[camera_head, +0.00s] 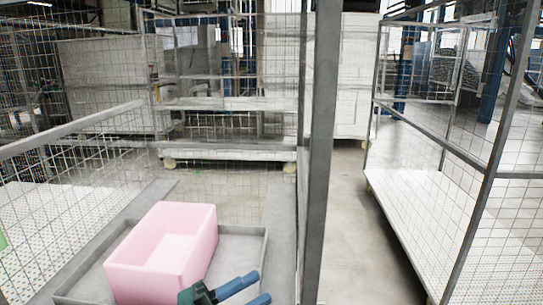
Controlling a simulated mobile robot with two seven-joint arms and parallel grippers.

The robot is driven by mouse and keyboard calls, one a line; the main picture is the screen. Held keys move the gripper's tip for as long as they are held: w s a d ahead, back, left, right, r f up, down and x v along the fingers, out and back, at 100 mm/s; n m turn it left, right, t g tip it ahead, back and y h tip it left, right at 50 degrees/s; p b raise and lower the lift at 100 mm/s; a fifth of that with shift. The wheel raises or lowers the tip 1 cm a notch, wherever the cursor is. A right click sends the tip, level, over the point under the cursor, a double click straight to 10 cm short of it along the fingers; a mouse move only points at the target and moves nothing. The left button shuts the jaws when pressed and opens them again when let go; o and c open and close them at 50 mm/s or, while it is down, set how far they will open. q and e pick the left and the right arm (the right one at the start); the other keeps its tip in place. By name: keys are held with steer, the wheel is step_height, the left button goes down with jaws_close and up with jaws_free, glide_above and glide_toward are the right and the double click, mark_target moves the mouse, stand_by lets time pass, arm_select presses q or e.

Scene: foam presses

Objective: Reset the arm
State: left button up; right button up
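My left gripper (262,286) shows at the bottom edge, dark green with two blue fingers. The fingers point to the right and stand apart with a gap between them and nothing seen in it. It is in front of the right side of a pink bin (132,278), and I cannot tell whether it touches it. The rest of my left arm is out of the picture. My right gripper is not in view.
The pink bin stands in a grey tray (258,245). A grey post (322,150) rises just right of it. Wire mesh cage carts stand at the left, at the back (230,155) and at the right (415,215). Bare floor (350,240) lies between the post and the right cart.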

arm_select(q)
steer(key=s+a+f+n+t+y+p, duration=0.1)
steer(key=a+f+n+t+y, duration=0.3)
steer(key=f+n+y, duration=0.45)
steer(key=s+a+f+n+t+y+p, duration=0.1)
steer(key=s+a+f+n+t+y, duration=0.25)
steer(key=n, duration=0.75)
steer(key=s+a+f+n+g+y, duration=0.3)
steer(key=s+f+n+g+y, duration=0.1)
steer(key=s+f, duration=0.5)
step_height(320, 180, down, 2)
steer(key=shift+s+n+g+p, duration=0.15)
steer(key=shift+n+g+p, duration=0.2)
steer(key=shift+n+g, duration=0.5)
steer(key=shift+a+y, duration=0.2)
steer(key=shift+y, duration=0.1)
